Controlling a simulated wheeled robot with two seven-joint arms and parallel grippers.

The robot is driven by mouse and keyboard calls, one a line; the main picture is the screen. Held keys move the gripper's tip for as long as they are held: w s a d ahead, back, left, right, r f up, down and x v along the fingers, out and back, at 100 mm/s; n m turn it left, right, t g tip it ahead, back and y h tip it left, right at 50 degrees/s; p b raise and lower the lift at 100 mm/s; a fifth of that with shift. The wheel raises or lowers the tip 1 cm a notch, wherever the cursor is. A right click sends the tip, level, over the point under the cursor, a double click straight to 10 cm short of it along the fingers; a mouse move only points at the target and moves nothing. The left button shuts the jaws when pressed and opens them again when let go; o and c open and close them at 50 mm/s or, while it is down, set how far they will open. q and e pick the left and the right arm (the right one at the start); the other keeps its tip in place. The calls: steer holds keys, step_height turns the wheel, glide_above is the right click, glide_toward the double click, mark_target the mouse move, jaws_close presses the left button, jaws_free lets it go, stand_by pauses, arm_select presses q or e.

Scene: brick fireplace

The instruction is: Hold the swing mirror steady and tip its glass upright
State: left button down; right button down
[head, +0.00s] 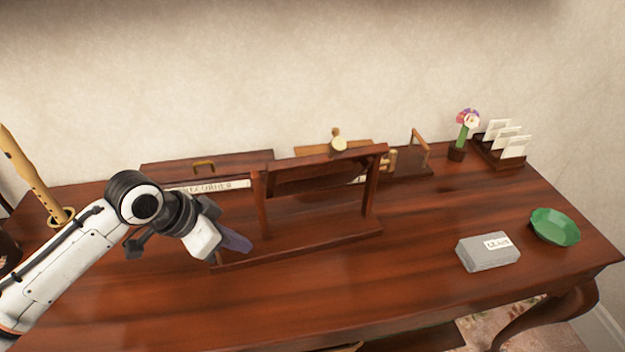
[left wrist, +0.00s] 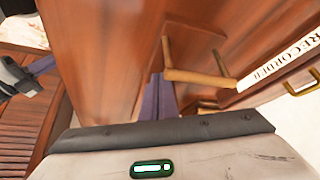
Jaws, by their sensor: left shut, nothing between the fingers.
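The swing mirror (head: 373,185) is a dark red-brown wooden stand on the desk, with two posts and a low base. Its glass panel (head: 315,174) hangs between the posts, strongly tilted and foreshortened, with a dark face. My left gripper (head: 240,243) is shut and empty beside the left end of the mirror's base; I cannot tell whether it touches. In the left wrist view, its purple fingers (left wrist: 158,100) point towards the mirror's left side (left wrist: 198,76). What looks like my right gripper (left wrist: 35,72) is at that view's left edge, its jaws unclear.
Behind the mirror are a lidded box (head: 215,165) labelled RECORDER and a wooden rack with brass parts (head: 405,165). A flower pot (head: 457,153), letter rack (head: 500,158), grey box (head: 487,252) and green bowl (head: 555,226) stand right. The desk's front middle is clear.

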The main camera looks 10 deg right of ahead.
arm_select(q)
steer(key=shift+f, duration=0.85)
stand_by(0.4)
